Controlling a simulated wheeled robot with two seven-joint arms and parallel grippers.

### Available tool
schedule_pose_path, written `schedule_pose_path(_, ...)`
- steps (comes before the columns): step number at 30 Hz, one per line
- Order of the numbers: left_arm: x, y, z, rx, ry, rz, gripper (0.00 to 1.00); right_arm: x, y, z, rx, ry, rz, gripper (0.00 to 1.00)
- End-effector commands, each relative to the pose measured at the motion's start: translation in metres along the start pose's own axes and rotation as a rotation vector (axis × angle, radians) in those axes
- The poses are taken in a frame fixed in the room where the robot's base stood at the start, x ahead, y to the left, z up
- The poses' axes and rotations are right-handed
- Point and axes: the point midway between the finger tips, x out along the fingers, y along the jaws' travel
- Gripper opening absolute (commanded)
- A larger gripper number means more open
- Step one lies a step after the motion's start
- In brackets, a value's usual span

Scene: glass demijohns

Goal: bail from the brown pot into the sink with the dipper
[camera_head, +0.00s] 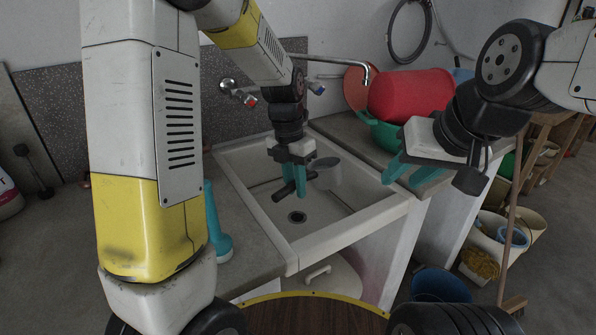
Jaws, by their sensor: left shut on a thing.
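My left gripper (291,183) is over the sink (240,185), pointing down. Its teal fingers are shut on the dark handle of the dipper. The dipper's grey cup (327,176) shows to the right of the fingers, over the basin. I cannot tell from this view whether it holds liquid. The drain (297,217) shows below in the basin floor. My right gripper (408,176) is open and empty, beyond the sink's right rim, in front of the green basin. I cannot make out the brown pot in this view.
A red tub (410,94) and a green basin (382,132) stand on the right counter. A metal tap (345,60) reaches over the sink from behind. A teal object (218,230) stands on the left counter. Buckets, one blue (440,284), stand on the floor at right.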

Motion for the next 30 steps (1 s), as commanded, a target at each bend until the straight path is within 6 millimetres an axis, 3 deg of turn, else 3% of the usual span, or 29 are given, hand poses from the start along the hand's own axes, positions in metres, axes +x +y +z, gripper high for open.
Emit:
schedule_pose_path(11, 0.009, -0.008, 0.0, -0.012, -0.005, -0.4, 0.0, 0.0, 0.0, 0.0, 0.0, 0.0, 0.0, 0.36)
schedule_pose_path(30, 0.009, -0.019, 0.0, -0.013, -0.019, -1.322, 0.0, 0.0, 0.0, 0.0, 0.0, 0.0, 0.0, 0.36)
